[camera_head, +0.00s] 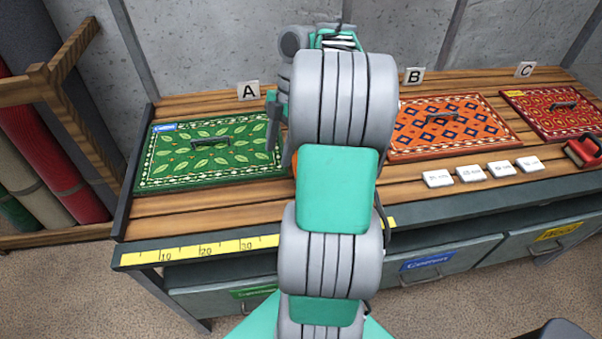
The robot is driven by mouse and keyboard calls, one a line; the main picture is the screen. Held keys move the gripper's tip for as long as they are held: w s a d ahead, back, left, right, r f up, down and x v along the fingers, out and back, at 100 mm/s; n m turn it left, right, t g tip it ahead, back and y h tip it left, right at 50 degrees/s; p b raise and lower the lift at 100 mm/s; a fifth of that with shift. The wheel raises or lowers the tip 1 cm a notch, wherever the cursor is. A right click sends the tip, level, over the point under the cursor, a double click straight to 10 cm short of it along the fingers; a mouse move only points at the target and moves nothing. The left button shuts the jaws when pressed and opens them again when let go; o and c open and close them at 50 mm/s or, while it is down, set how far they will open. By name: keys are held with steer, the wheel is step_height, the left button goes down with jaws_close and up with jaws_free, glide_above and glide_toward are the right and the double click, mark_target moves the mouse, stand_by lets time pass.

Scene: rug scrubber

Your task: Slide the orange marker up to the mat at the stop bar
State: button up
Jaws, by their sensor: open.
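A small orange patch (294,161) shows at the left side of my arm, between the green mat and the orange mat. It may be the orange marker, but my arm hides the rest. The green leaf-patterned mat (165,170) lies at sign A, close to the dark bar (128,190) along the bench's left end. I cannot tell whether that bar is the stop bar. My gripper (274,120) is open, over the right edge of the green mat. Its fingers are partly hidden by my arm, and nothing shows between them.
An orange mat (492,133) at B and a red mat (535,110) at C lie to the right. Several white blocks (470,173) and a red-and-black tool (583,151) sit in front of them. A yellow ruler (215,249) runs along the front edge. Rolled rugs (55,165) stand left.

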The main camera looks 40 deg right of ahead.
steer(key=s+d+f+n, duration=0.2)
steer(key=s+d+n, duration=0.15)
steer(key=d, duration=0.25)
steer(key=shift+y, duration=0.3)
steer(key=b+x, duration=0.6)
steer(key=shift+s+d+f, duration=0.2)
steer(key=shift+s+f, duration=0.1)
steer(key=shift+f, duration=0.1)
steer(key=shift+a+f+b, duration=0.25)
steer(key=shift+f+b, duration=0.05)
steer(key=shift+f, duration=0.15)
steer(key=shift+r, duration=0.1)
steer(key=shift+c, duration=0.2)
